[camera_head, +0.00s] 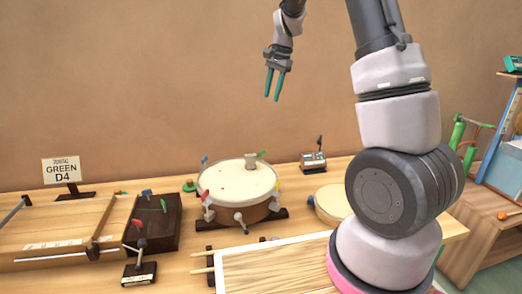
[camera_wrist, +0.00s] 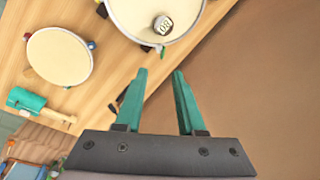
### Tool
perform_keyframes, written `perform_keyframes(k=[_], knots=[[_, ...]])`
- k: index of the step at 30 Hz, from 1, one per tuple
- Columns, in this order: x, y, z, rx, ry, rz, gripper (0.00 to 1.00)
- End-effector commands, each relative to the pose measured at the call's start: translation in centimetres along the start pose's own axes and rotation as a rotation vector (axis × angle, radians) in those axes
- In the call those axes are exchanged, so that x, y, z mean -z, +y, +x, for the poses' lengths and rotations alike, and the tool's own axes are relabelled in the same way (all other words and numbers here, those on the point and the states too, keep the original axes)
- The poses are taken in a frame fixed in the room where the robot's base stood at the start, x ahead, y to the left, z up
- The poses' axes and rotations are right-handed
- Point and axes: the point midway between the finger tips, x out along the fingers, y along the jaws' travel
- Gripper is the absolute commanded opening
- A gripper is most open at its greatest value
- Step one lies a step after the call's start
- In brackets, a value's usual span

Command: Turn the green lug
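A round drum (camera_head: 238,180) with a pale head stands on a dark base on the table, with coloured lugs around its rim. A green lug (camera_head: 262,154) shows at its back rim, partly behind a small grey block (camera_head: 251,159) on the drum head. The wrist view shows part of the drum (camera_wrist: 135,12) and the block (camera_wrist: 163,24). A small dark, greenish piece at the rim there (camera_wrist: 159,48) is too small to identify surely. My gripper (camera_head: 272,98) is open and empty, above and apart from the drum. Its teal fingers (camera_wrist: 160,72) point toward the rim.
A sign (camera_head: 61,170) reads "GREEN D4". Left of the drum are a dark box (camera_head: 152,222) and a wooden stringed board (camera_head: 50,240). A smaller drum (camera_head: 333,203) stands at right, partly behind my arm. The wrist view shows a green mallet (camera_wrist: 26,101).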

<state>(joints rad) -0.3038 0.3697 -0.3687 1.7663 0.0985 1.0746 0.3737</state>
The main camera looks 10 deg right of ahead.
Motion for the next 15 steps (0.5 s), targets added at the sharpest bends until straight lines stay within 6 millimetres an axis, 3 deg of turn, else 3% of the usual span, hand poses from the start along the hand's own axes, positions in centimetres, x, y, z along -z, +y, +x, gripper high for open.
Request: perform_keyframes(k=[1,3,9,15], knots=[[0.7,-0.8,2.4,-0.034,0.0,0.019,0.39],[1.6,-1.8,5.1,-0.072,0.007,0.046,0.39],[3.3,-3.7,12.3,-0.169,0.035,0.101,0.39],[3.9,-4.3,15.8,-0.214,0.056,0.123,0.39]])
